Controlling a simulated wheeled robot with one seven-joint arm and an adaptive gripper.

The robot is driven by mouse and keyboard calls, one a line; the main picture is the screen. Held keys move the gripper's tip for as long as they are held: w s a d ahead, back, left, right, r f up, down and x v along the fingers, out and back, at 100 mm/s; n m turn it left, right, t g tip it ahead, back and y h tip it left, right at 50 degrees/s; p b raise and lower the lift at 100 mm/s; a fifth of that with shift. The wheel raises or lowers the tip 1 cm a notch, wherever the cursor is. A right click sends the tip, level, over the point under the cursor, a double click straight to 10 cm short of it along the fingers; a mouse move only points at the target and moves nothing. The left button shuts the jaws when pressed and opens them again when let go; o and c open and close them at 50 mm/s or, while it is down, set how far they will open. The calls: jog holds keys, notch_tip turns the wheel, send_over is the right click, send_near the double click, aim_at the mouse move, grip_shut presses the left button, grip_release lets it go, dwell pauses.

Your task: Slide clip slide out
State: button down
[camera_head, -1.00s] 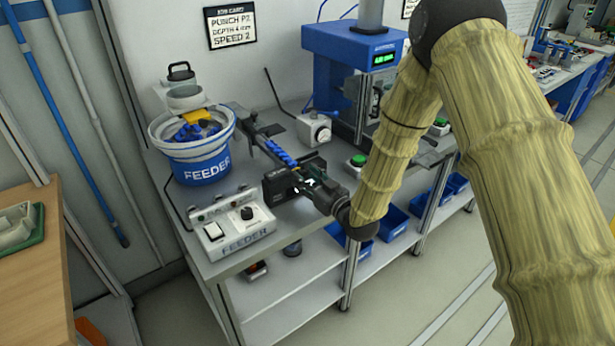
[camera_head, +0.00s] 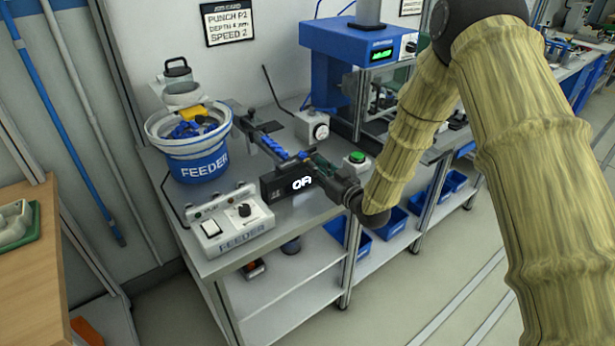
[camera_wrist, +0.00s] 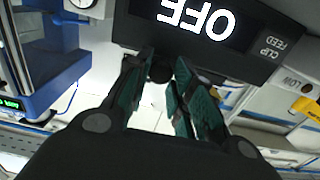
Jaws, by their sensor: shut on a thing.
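The clip feed unit is a black box (camera_head: 276,190) with a lit "OFF" display, at the end of a rail bearing a row of blue clips (camera_head: 272,143). In the wrist view the box (camera_wrist: 262,62) hangs across the top, marked "CLIP FEED". My gripper (camera_head: 312,160) is at the box's right rear side in the head view. In the wrist view my gripper (camera_wrist: 160,66) has its fingertips closed on a dark round knob (camera_wrist: 160,73) beside the box. I take this for the clip slide's knob. The slide itself is mostly hidden.
A blue and white feeder bowl (camera_head: 196,163) and a feeder control box (camera_head: 235,220) stand left on the bench. A blue press (camera_head: 345,45) stands behind. A green button (camera_head: 357,157) is close to my wrist. Blue bins (camera_head: 392,222) sit below.

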jog(key=shift+w+d, duration=0.85)
jog(key=shift+d, duration=0.3)
jog(key=shift+w+d+r, duration=0.15)
jog(key=c, duration=1.5)
grip_release()
jog(key=shift+d, duration=0.1)
jog(key=shift+o, duration=1.3)
jog(key=shift+w+d, duration=0.1)
jog(key=v, duration=1.2)
